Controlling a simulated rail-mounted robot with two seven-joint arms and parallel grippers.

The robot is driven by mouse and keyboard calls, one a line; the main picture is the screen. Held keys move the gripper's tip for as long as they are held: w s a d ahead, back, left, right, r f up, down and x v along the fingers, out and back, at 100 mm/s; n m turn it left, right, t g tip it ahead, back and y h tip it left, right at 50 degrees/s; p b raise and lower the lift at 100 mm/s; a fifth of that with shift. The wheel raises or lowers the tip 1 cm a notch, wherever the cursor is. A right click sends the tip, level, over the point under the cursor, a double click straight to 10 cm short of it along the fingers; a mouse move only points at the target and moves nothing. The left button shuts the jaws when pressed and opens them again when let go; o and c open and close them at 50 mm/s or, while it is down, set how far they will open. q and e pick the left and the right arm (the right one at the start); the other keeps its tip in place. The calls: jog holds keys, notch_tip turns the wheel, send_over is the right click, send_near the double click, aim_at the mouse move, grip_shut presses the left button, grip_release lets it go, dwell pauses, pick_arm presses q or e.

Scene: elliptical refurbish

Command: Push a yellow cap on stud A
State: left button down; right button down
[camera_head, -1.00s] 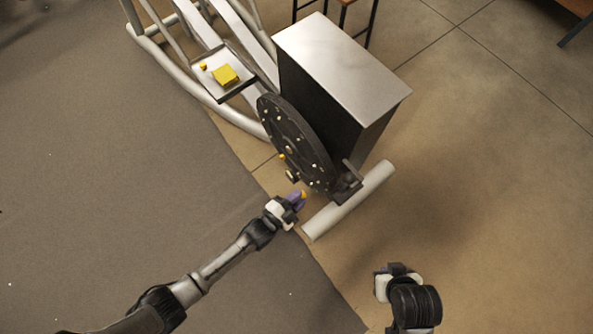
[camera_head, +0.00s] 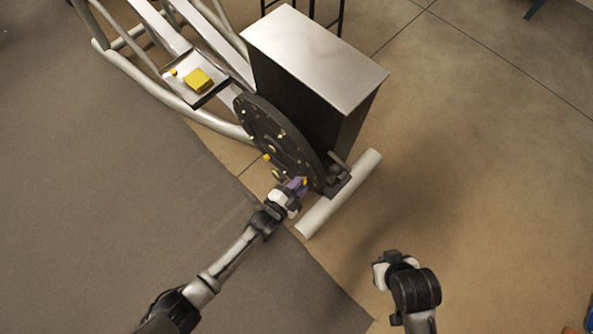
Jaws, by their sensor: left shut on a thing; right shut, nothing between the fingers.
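The dark round disc (camera_head: 258,125) on the machine's side bears several small pale studs; I cannot read which is stud A. A small yellow piece (camera_head: 267,157), probably a cap, sits at the disc's lower left. My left gripper (camera_head: 297,187) is shut on a yellow cap (camera_head: 304,181) at the disc's lower edge. The cap is partly hidden by the purple fingertips, and I cannot tell whether it touches a stud. My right gripper (camera_head: 378,270) is shut and empty, low over the floor, away from the machine.
A tray (camera_head: 210,98) on the frame holds a yellow block (camera_head: 198,81) and a small yellow piece (camera_head: 173,72). The box housing (camera_head: 315,45) rises behind the disc. A pale foot tube (camera_head: 340,193) lies right of my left gripper.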

dwell(0.5)
pick_arm(q)
jog(key=shift+a, duration=0.1)
jog(key=shift+m, duration=0.3)
dwell(0.5)
jog(key=shift+p, duration=0.35)
dwell(0.4)
jog(key=shift+w, duration=0.1)
dwell(0.8)
jog(key=shift+w+d, duration=0.3)
jog(key=shift+d, duration=0.05)
dwell(0.4)
jog(key=shift+f, duration=0.1)
